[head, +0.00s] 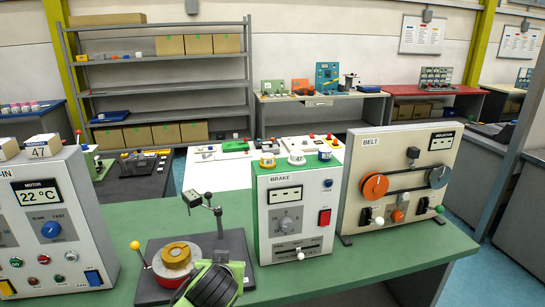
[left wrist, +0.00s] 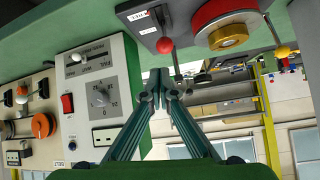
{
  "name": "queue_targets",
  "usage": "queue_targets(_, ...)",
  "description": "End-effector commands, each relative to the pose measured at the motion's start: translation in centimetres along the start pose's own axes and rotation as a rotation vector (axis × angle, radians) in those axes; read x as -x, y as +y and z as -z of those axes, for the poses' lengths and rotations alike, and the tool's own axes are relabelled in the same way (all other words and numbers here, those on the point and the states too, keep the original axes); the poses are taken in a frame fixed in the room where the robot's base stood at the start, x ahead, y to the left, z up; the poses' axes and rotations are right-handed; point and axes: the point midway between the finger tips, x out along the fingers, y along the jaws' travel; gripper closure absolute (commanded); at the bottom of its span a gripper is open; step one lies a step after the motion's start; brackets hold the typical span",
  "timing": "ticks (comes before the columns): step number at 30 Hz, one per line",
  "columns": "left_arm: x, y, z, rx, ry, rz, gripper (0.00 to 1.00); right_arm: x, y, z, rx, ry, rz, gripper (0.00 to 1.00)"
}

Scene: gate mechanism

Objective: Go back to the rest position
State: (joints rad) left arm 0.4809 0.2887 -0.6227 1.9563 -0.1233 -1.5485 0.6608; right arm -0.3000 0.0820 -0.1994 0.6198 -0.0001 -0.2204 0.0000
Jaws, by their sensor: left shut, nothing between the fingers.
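My left gripper (left wrist: 165,80) shows in the left wrist view, with its dark green fingers together and nothing between them. That view is upside down. The fingers are apart from the gate mechanism's red knob (left wrist: 165,45), which appears above them in the picture. The gate mechanism stands on a dark plate (head: 237,243) in the head view, with a red and ochre disc (head: 175,255), a yellow-knobbed lever (head: 135,245) and an upright post. A green and black part of my left arm shows at the bottom of the head view and hides the plate's front. My right gripper is not in view.
On the green bench (head: 400,240) stand a MOTOR panel (head: 50,220) at left, a BRAKE box (head: 297,215) at centre and a BELT panel (head: 400,180) at right. A white table (head: 230,172) lies behind. Shelves with boxes (head: 170,45) line the back wall.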

Motion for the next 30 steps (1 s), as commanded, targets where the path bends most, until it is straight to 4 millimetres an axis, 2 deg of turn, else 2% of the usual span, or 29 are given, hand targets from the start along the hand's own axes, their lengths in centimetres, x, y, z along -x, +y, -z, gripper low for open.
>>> queue_targets(1,0.2,0.3,-2.6,-0.007,-0.041,-0.022,1.00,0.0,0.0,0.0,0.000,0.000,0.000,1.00)
queue_targets(6,1.8,0.2,-11.1,-0.042,-0.175,-0.093,1.00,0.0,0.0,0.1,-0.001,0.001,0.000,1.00)
queue_targets(12,5.2,-1.2,-20.2,-0.079,-0.319,-0.156,1.00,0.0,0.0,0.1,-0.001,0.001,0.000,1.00)
queue_targets(15,7.2,-2.3,-24.2,-0.097,-0.382,-0.176,1.00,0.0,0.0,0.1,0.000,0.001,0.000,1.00)
queue_targets(21,10.8,-4.4,-29.5,-0.130,-0.472,-0.196,1.00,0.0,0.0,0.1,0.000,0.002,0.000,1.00)
queue_targets(29,14.9,-6.8,-34.1,-0.168,-0.559,-0.204,1.00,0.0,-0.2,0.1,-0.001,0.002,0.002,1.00)
queue_targets(30,14.8,-6.9,-34.8,-0.174,-0.568,-0.205,1.00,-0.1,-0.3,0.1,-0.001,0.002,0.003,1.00)
